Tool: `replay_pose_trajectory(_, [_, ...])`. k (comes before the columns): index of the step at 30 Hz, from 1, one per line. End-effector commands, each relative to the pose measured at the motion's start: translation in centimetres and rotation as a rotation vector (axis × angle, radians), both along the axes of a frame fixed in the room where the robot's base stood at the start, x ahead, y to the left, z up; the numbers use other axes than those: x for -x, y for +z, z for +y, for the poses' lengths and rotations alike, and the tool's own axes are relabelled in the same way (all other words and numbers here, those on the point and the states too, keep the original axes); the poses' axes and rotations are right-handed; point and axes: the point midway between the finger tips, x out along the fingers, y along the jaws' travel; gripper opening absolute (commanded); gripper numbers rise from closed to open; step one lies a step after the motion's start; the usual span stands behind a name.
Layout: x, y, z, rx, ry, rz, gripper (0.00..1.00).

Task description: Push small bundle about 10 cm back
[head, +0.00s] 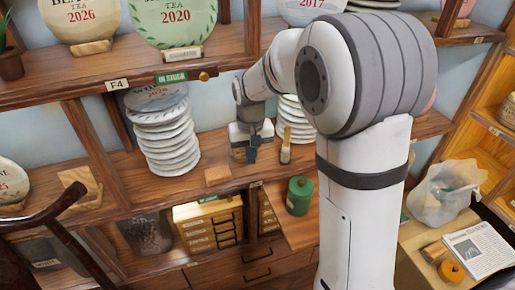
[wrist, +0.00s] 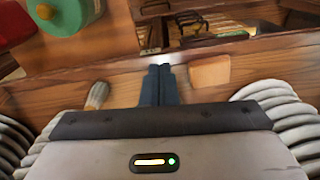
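Two stacks of white round wrapped cakes stand on the middle shelf (head: 200,190). The left stack (head: 170,148) is taller; the right stack (head: 296,125) looks smaller, likely the small bundle, and is partly hidden behind my arm. My gripper (head: 252,152) is between the two stacks, low over the shelf, apart from both in the head view. In the wrist view its dark fingers (wrist: 162,82) are together with nothing visible between them.
A small wooden block (head: 217,175) lies at the shelf's front edge. A green canister (head: 299,195) is on a lower surface. Shelf uprights and the upper shelf (head: 60,92) bound the space.

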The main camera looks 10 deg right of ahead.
Motion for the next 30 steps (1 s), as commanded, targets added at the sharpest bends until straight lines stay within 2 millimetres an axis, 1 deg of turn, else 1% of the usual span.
replay_pose_trajectory(2, [1.6,1.2,-1.2,-0.004,-0.011,-0.027,0.0])
replay_pose_trajectory(5, [4.6,2.9,-3.0,-0.01,-0.027,-0.067,0.0])
replay_pose_trajectory(9, [9.4,4.5,-5.4,-0.016,-0.049,-0.125,0.0])
replay_pose_trajectory(13, [13.8,5.1,-7.2,-0.017,-0.07,-0.179,0.0])
replay_pose_trajectory(15, [16.0,5.0,-8.0,-0.017,-0.08,-0.205,0.0])
replay_pose_trajectory(18, [18.6,4.7,-8.8,-0.015,-0.092,-0.238,0.0])
replay_pose_trajectory(21, [20.5,4.3,-9.3,-0.013,-0.1,-0.261,0.0])
replay_pose_trajectory(24, [21.6,4.0,-9.5,-0.012,-0.106,-0.274,0.0])
replay_pose_trajectory(27, [22.2,3.8,-9.6,-0.011,-0.108,-0.279,0.0])
replay_pose_trajectory(30, [22.3,3.8,-9.6,-0.011,-0.108,-0.28,0.0])
